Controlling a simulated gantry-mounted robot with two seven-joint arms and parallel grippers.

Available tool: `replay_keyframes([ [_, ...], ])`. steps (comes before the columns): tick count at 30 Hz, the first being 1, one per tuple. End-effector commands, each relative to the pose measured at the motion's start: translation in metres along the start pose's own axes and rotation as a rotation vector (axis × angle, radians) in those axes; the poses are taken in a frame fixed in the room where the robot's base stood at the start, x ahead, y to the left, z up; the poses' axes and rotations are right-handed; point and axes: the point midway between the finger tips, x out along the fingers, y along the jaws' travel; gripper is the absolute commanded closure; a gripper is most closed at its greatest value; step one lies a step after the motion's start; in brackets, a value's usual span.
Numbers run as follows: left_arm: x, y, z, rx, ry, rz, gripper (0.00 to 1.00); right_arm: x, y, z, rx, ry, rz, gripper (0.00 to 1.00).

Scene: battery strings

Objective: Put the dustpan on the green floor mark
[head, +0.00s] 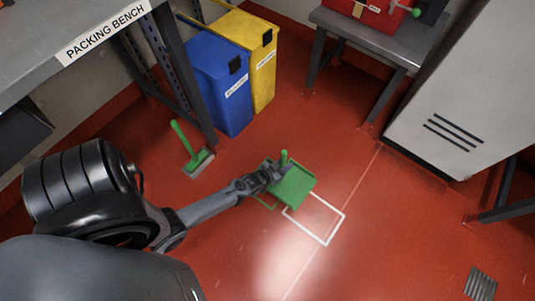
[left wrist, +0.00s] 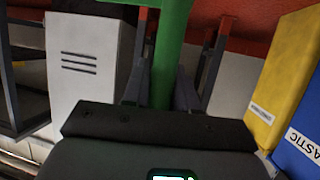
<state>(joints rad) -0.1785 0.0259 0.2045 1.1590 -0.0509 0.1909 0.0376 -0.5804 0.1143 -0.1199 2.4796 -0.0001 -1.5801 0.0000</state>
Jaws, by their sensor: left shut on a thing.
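The green dustpan (head: 294,187) is in the middle of the head view. My left gripper (head: 275,172) is shut on its upright handle, which also shows as a green bar between the fingers in the left wrist view (left wrist: 166,70). The green floor mark (head: 264,203) shows only as a thin outline at the lower left of the pan, and the pan and gripper hide the rest. The pan also covers the upper left part of a white floor outline (head: 328,240). I cannot tell whether the pan touches the floor. My right gripper is not in view.
A green hand brush (head: 199,162) is on the floor to the left. Blue (head: 222,90) and yellow (head: 262,58) bins stand behind it, beside the packing bench (head: 60,35). A grey cabinet (head: 450,110) stands at right. The red floor in front is clear.

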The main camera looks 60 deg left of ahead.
Motion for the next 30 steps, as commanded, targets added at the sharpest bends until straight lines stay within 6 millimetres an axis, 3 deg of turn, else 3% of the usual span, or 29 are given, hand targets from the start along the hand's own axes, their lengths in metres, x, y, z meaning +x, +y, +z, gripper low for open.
replay_keyframes([
  [12,-0.004,-0.070,0.059,0.003,0.000,-0.005,1.00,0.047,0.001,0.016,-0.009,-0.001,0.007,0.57],
  [18,-0.007,-0.099,0.078,0.002,0.000,-0.004,1.00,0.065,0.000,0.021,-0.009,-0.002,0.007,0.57],
  [30,-0.005,-0.110,0.094,-0.001,0.001,-0.003,1.00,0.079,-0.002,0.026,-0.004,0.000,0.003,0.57],
])
